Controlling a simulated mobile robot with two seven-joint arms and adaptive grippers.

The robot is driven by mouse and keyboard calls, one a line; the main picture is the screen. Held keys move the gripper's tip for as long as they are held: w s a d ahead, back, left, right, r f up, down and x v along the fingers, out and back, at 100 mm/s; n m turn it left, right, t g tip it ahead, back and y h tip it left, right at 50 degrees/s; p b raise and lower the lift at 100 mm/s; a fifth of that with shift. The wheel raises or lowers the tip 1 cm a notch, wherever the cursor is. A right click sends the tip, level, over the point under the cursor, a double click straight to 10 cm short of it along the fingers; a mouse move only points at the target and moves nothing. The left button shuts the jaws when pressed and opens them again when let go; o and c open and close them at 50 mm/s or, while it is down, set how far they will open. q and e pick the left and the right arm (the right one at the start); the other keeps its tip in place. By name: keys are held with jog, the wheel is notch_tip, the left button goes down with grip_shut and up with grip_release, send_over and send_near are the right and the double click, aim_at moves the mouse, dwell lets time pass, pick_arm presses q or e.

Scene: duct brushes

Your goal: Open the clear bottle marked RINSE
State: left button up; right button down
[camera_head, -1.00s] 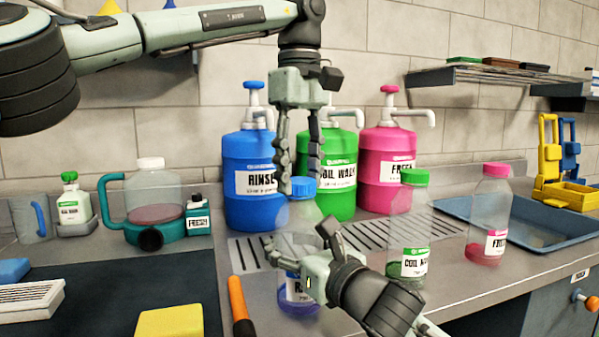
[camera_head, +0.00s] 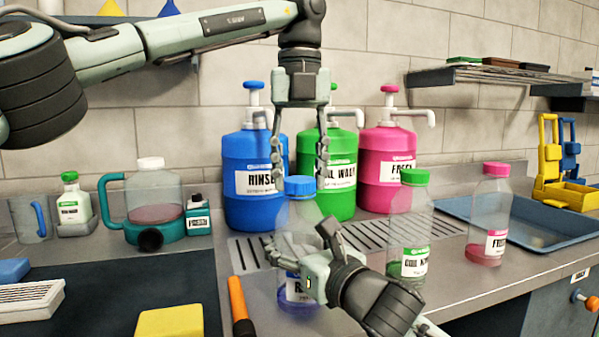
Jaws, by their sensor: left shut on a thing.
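The clear bottle (camera_head: 298,218) with the blue cap (camera_head: 300,187) stands upright on the counter, blue liquid low inside. Its label is mostly hidden by my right gripper; only an "R" shows. My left gripper (camera_head: 300,178) points straight down from above, its fingers on either side of the blue cap, shut on it. The cap sits on the bottle's top; I cannot tell how loose it is. My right gripper (camera_head: 303,243) comes in from the lower right with its fingers around the bottle's body, shut on it.
Clear bottles with a green cap (camera_head: 412,220) and a pink cap (camera_head: 490,210) stand to the right. Blue (camera_head: 246,205), green (camera_head: 341,200) and pink (camera_head: 386,198) pump jugs stand behind. An orange-handled tool (camera_head: 239,300) and a yellow block (camera_head: 170,322) lie front left.

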pick_arm(q)
jog(key=n, duration=0.7)
jog(key=shift+n, duration=0.4)
jog(key=n, duration=0.7)
jog(key=shift+n, duration=0.4)
jog(key=shift+r, duration=0.2)
jog(key=shift+r, duration=0.95)
